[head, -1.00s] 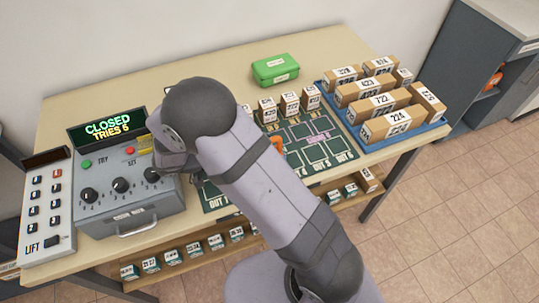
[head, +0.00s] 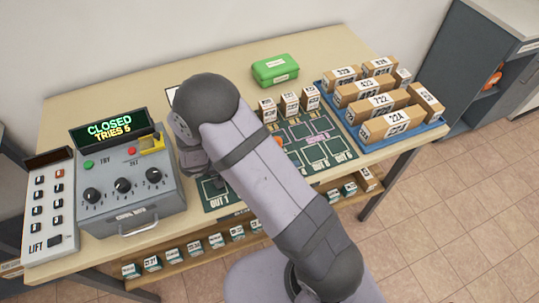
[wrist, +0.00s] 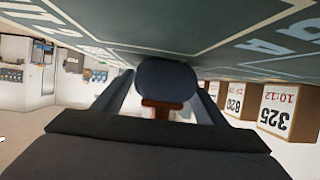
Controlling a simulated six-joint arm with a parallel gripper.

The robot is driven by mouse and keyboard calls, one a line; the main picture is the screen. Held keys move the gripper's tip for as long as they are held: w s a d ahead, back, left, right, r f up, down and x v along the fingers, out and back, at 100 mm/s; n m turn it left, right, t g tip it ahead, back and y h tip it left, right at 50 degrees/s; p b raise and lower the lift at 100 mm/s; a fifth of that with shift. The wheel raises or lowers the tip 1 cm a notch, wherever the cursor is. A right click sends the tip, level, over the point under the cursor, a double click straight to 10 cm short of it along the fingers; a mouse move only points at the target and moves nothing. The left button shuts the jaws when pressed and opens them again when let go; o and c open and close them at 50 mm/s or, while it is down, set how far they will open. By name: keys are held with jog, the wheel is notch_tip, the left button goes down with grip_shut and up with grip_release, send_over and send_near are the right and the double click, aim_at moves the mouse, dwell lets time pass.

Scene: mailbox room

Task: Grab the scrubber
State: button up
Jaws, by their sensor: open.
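A dark grey-blue rounded piece (wrist: 167,82) with a red-brown part (wrist: 162,108) below it shows in the wrist view, between the fingers of my gripper (wrist: 163,98); I take it to be the scrubber. The fingers stand apart on either side of it, and I cannot tell whether they touch it. In the head view a small orange piece (head: 279,141) shows on the green mat (head: 330,150) beside my arm; it may be part of the same thing. My arm hides the gripper's fingertips there.
A grey control box (head: 130,205) with knobs and a "CLOSED TRIES 5" display (head: 107,128) stands at left. Small numbered boxes (head: 289,101) line the mat's back edge. A green case (head: 275,70) is behind, and a blue tray (head: 440,127) of cartons is at right.

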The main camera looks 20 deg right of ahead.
jog(key=c, duration=1.3)
jog(key=shift+r, duration=0.15)
